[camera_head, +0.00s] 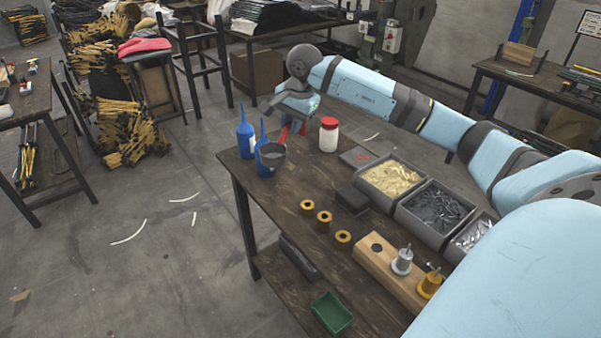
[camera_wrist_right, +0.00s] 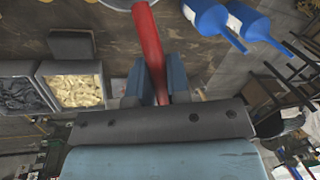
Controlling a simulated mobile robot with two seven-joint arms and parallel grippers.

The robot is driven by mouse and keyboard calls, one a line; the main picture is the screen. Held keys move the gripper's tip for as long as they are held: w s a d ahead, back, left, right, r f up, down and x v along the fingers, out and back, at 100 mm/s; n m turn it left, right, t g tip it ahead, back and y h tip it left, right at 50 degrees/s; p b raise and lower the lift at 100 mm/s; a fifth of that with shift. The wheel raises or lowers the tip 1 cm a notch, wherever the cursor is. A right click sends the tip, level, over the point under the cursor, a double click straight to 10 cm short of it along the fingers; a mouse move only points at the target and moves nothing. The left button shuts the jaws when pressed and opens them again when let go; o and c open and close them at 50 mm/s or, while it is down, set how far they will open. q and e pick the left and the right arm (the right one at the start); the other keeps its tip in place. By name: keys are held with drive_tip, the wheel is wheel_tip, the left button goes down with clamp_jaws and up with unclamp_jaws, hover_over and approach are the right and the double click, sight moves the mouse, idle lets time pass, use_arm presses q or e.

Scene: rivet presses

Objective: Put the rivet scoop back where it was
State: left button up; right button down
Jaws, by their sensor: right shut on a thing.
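The rivet scoop has a grey round cup (camera_head: 271,155) and a red handle (camera_head: 285,133). My right gripper (camera_head: 290,126) is shut on the red handle, at the far left end of the workbench. In the right wrist view the handle (camera_wrist_right: 149,45) runs up from between the fingers (camera_wrist_right: 150,84), and only a sliver of the cup shows at the top edge. The cup is in front of a blue bottle in the head view. I cannot tell whether it touches the bench top. My left gripper is not in view.
Two blue spouted bottles (camera_head: 245,139) stand close beside the cup, and a white jar with a red lid (camera_head: 328,136) stands to its right. Bins of brass rivets (camera_head: 391,177) and dark rivets (camera_head: 436,208) line the back. Several brass rings (camera_head: 323,218) sit nearer the front.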

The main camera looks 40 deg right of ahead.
drive_tip(key=d+r+m+b, duration=0.2)
drive_tip(key=d+m+b, duration=0.2)
drive_tip(key=d+b, duration=0.15)
drive_tip(key=shift+h, duration=0.5)
drive_tip(key=s+b+x, duration=0.1)
drive_tip(key=x, duration=0.5)
drive_tip(key=s+x, duration=0.2)
drive_tip(key=x, duration=0.4)
drive_tip(key=s+f+b+x, duration=0.1)
drive_tip(key=x, duration=0.6)
drive_tip(key=shift+s+d+b, duration=0.15)
drive_tip(key=shift+b, duration=0.2)
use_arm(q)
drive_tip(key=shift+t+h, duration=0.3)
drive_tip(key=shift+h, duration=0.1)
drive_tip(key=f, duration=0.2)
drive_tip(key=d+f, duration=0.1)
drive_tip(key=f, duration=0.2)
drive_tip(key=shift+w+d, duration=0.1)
use_arm(e)
drive_tip(key=shift+r, duration=0.1)
drive_tip(key=c, duration=1.1)
unclamp_jaws()
